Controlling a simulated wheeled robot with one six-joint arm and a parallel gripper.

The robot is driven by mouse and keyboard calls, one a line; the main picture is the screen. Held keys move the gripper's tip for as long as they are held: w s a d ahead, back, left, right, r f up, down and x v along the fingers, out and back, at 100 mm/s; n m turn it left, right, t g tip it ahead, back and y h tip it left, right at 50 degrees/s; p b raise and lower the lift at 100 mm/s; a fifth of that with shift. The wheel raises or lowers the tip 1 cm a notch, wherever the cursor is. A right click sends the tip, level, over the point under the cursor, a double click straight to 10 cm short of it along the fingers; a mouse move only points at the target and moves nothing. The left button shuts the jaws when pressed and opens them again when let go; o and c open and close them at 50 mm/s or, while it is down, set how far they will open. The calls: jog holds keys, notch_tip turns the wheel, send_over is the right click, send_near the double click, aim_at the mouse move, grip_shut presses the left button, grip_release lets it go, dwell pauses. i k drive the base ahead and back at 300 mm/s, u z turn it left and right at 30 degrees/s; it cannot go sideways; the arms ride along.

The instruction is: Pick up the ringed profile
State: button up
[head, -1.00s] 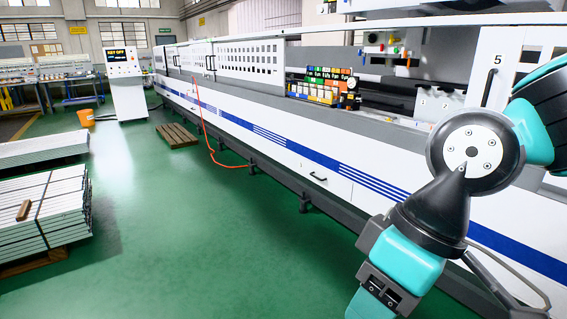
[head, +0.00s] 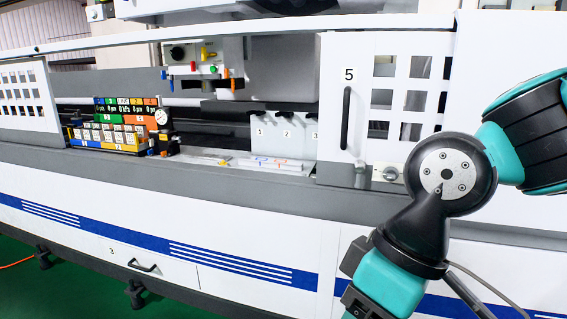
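Pale profile pieces (head: 276,165) lie on the machine's ledge in the head view, left of door 5. They carry small orange and blue marks, too small to tell whether one is a ring. Another light piece with a yellowish mark (head: 213,160) lies just left of them. My arm fills the right side of the view, in front of the machine and well to the right of the pieces. My gripper is out of the picture, so its fingers are hidden.
A white door with number 5 (head: 350,140) and a black handle stands right of the ledge. Numbered grey panels (head: 283,135) rise behind the pieces. Coloured labelled boxes (head: 108,138) and a dial gauge (head: 161,117) sit left. Green floor (head: 60,295) shows bottom left.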

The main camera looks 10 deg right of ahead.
aim_at(286, 165)
jog(key=u, duration=0.05)
jog(key=i, duration=0.4)
jog(key=u, duration=0.9)
jog(key=i, duration=1.85)
jog(key=z, duration=0.4)
jog(key=i, duration=0.5)
jog(key=z, duration=0.25)
